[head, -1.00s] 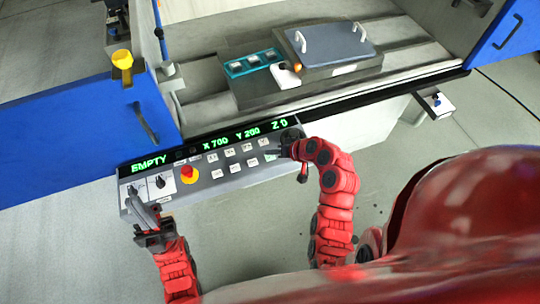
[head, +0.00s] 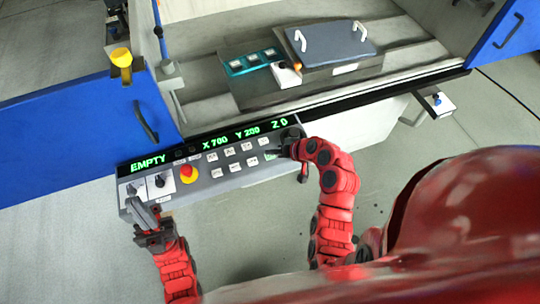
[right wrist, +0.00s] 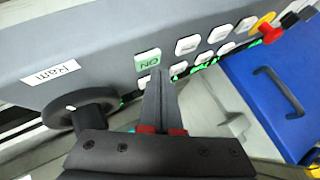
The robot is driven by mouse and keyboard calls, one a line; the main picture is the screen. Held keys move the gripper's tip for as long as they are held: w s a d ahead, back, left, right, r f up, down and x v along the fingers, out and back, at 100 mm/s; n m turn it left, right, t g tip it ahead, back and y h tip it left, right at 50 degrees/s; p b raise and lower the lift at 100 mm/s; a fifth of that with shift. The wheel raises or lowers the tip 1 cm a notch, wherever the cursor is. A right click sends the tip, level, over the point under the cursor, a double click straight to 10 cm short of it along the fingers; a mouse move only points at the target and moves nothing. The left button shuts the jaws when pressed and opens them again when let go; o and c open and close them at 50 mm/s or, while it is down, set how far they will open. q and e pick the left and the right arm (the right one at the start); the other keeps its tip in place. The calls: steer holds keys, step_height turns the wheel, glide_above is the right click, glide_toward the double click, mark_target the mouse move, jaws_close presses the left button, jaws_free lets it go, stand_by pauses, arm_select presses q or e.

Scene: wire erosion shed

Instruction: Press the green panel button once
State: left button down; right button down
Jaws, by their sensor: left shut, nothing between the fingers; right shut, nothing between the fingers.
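The green button (right wrist: 148,60), marked ON, sits on the grey control panel (right wrist: 105,42) in the right wrist view. In the head view only a green sliver of it (head: 271,156) shows beside my right gripper (head: 285,151). In the right wrist view my right gripper (right wrist: 160,76) is shut and empty, its tips close to the lower right edge of the green button. I cannot tell whether they touch the panel. My left gripper (head: 143,213) is shut and empty by the panel's lower left corner.
White buttons (head: 232,158) and a red knob on yellow (head: 188,174) share the panel. A black rotary knob (right wrist: 80,107) stands close to my right gripper. The display (head: 205,144) reads EMPTY, X 700, Y 200, Z 0. A blue door (head: 60,140) stands at the left.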

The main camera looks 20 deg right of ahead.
mark_target(273, 158)
steer(key=shift+f+b, duration=0.5)
steer(key=shift+f, duration=0.1)
stand_by(0.6)
steer(key=shift+r, duration=0.85)
steer(key=shift+r+p, duration=0.1)
steer(key=shift+p, duration=0.2)
steer(key=shift+r+p, duration=1)
steer(key=shift+r, duration=1.45)
